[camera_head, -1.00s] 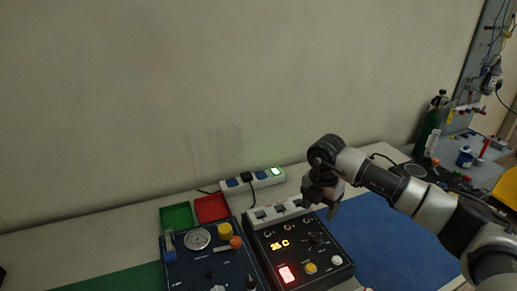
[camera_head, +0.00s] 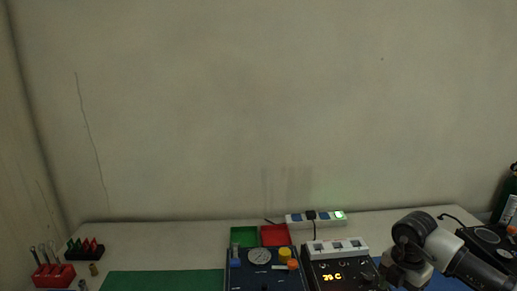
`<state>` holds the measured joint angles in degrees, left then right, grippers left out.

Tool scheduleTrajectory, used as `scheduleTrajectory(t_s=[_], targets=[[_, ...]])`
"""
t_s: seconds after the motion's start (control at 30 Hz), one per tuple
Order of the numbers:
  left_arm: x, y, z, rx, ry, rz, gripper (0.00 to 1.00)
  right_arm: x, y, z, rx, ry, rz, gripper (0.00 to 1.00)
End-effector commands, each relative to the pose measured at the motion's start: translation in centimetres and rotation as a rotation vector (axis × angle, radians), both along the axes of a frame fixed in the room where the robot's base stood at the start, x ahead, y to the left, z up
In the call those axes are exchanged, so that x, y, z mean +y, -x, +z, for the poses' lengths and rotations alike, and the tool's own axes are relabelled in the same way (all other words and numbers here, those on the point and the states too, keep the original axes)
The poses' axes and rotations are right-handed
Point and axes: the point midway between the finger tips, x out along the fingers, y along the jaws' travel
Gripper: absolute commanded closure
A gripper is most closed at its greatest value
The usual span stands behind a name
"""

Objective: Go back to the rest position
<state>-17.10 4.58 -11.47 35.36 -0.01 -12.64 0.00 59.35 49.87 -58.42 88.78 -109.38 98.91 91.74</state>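My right arm comes in at the lower right, and my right gripper (camera_head: 406,273) is at the bottom edge, just right of the black control box (camera_head: 327,265). Its fingertips are cut off by the picture edge, so whether it is open or shut does not show. My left gripper is not in view. The control box has lit orange digits. A dark blue panel (camera_head: 240,282) with a round gauge (camera_head: 259,256) and yellow and orange knobs stands left of it.
A green tray (camera_head: 243,237) and a red tray (camera_head: 274,235) lie behind the panel. A power strip (camera_head: 316,219) lies near the wall. A red rack (camera_head: 52,275) and a black holder (camera_head: 85,249) stand far left. A green mat (camera_head: 162,281) is clear.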

Motion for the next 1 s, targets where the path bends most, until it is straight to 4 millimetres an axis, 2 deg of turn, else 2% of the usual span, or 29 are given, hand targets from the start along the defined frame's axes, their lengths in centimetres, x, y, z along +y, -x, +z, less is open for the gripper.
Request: scheduleTrajectory(t_s=[0.07, 0.27, 0.37, 0.47, 0.63, 0.77, 0.83, 0.9, 1.0], targets=[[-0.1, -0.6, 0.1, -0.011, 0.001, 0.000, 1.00, 1.5, 0.1, -0.6, -0.011, -0.052, 0.036, 0.37], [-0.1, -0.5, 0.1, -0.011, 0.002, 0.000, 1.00, 5.0, 0.2, -1.6, -0.047, -0.188, 0.117, 0.37], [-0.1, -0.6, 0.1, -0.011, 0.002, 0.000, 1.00, 7.4, 0.5, -2.1, -0.073, -0.281, 0.166, 0.37], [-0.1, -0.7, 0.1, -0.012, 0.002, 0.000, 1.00, 10.4, 0.9, -2.5, -0.107, -0.401, 0.220, 0.37], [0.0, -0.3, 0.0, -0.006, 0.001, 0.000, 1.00, 16.8, 2.2, -2.3, -0.203, -0.681, 0.304, 0.37], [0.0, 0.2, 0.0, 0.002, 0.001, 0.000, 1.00, 22.6, 3.9, -0.5, -0.326, -0.986, 0.326, 0.37], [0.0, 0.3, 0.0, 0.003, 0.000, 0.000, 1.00, 25.5, 4.8, 1.5, -0.425, -1.186, 0.290, 0.37], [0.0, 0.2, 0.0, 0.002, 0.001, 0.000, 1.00, 27.3, 5.3, 3.8, -0.539, -1.370, 0.208, 0.37], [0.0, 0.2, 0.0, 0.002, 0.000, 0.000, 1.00, 27.9, 5.5, 6.7, -0.705, -1.575, 0.013, 0.37]])
